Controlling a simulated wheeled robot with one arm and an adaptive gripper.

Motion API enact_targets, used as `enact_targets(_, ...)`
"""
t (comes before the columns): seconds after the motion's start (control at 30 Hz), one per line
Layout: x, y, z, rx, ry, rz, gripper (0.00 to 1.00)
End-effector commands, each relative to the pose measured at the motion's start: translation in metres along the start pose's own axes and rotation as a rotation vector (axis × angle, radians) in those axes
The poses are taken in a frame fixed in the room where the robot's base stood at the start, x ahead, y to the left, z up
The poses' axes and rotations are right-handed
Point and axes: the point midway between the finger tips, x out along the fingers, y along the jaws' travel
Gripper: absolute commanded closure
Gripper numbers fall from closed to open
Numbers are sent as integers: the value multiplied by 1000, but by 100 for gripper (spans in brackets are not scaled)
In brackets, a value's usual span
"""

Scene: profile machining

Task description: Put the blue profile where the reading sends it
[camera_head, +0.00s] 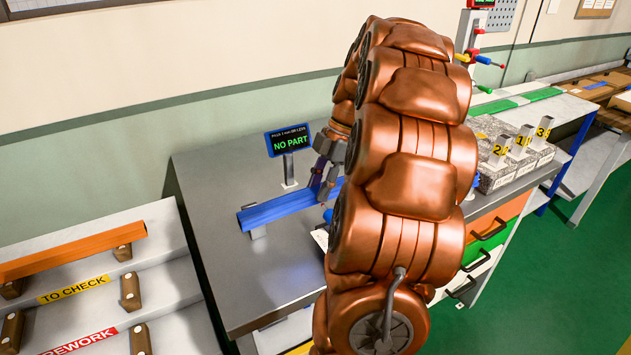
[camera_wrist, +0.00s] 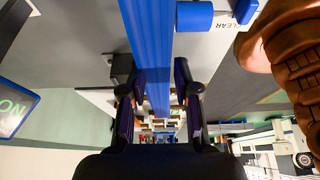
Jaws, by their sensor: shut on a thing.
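The blue profile (camera_head: 280,208) is a long bar over the grey bench (camera_head: 215,200), above a small grey support (camera_head: 258,233); I cannot tell whether it touches it. My gripper (camera_head: 325,183) is shut on the profile, partly hidden behind my arm. In the wrist view the profile (camera_wrist: 151,45) runs between the two dark fingers of my gripper (camera_wrist: 158,80). The profile's right end is hidden by my arm in the head view. A small display (camera_head: 289,140) behind it reads "NO PART" in green, with "PASS 1 mm OR LESS" above.
At left, a stepped rack has a "TO CHECK" label (camera_head: 74,289) below an orange profile (camera_head: 72,250), and a "REWORK" label (camera_head: 80,341) lower down. At right stand numbered grey blocks (camera_head: 500,165). A blue cylinder (camera_wrist: 194,16) lies beside the profile, near a "CLEAR" marking.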

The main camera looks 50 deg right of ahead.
Motion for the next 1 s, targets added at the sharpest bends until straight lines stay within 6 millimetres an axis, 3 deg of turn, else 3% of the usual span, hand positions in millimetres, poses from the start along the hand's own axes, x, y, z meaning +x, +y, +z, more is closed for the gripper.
enact_targets(0.2,2,-35,-10,-2,1,2,100)
enact_targets(0.5,1,-69,-18,-1,0,2,100)
enact_targets(1.0,1,-81,-22,0,0,0,100)
